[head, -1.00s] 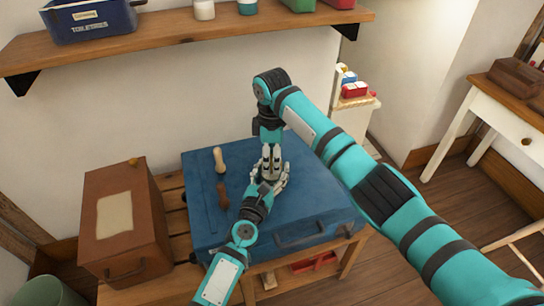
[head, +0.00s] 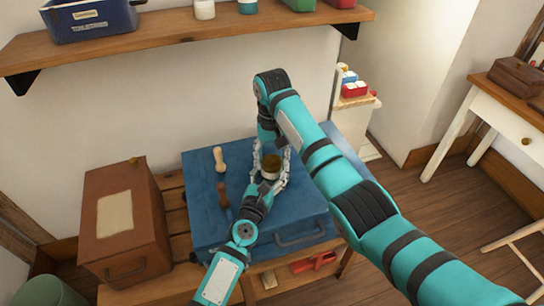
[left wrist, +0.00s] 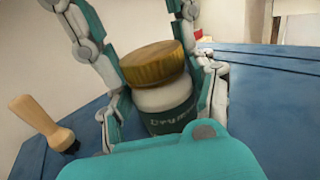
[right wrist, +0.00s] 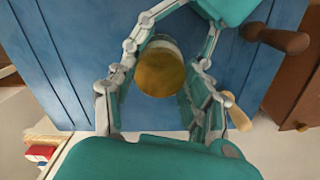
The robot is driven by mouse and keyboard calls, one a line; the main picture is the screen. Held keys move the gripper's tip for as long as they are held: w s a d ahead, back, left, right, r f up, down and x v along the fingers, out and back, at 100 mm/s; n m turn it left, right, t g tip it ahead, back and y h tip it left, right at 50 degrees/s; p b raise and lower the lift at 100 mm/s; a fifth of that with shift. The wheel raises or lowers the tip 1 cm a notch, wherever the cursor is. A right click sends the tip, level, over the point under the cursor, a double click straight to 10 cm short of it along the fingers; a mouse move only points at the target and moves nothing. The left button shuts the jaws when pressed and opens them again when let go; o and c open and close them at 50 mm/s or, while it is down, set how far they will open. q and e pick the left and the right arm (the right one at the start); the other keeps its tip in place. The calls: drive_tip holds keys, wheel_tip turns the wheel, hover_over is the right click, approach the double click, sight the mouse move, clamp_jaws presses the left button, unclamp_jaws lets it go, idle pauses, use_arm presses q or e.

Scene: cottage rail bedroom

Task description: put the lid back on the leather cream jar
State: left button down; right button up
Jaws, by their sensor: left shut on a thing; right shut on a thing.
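The leather cream jar (left wrist: 168,110), white with a dark green label, stands over the blue trunk (head: 315,190). Its golden-brown lid (left wrist: 152,63) sits on its top, seemingly level with the rim; whether it is fully seated I cannot tell. The lid also shows from above in the right wrist view (right wrist: 160,73). My left gripper (head: 268,184) is shut on the jar from its near side. My right gripper (right wrist: 160,95) reaches down from above, shut on the lid with a finger on either side. The jar's base is hidden.
A pale wooden-handled tool (head: 219,160) and a brown-handled one (head: 224,194) stand on the trunk left of the jar. A brown box (head: 125,225) is at the left. A wall shelf (head: 190,38) with containers hangs above. The trunk's right part is clear.

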drive_tip(key=o, duration=1.3)
drive_tip(key=shift+r, duration=2.3)
drive_tip(key=shift+c, duration=0.3)
drive_tip(key=shift+w+r+n, duration=0.15)
drive_tip(key=shift+r+n, duration=0.2)
drive_tip(key=shift+n, duration=0.75)
drive_tip(key=n, duration=0.2)
drive_tip(key=r+n, duration=0.1)
drive_tip(key=n, duration=0.1)
drive_tip(key=shift+r, duration=0.1)
drive_tip(key=n, duration=0.3)
drive_tip(key=r+n, duration=0.1)
drive_tip(key=n, duration=0.2)
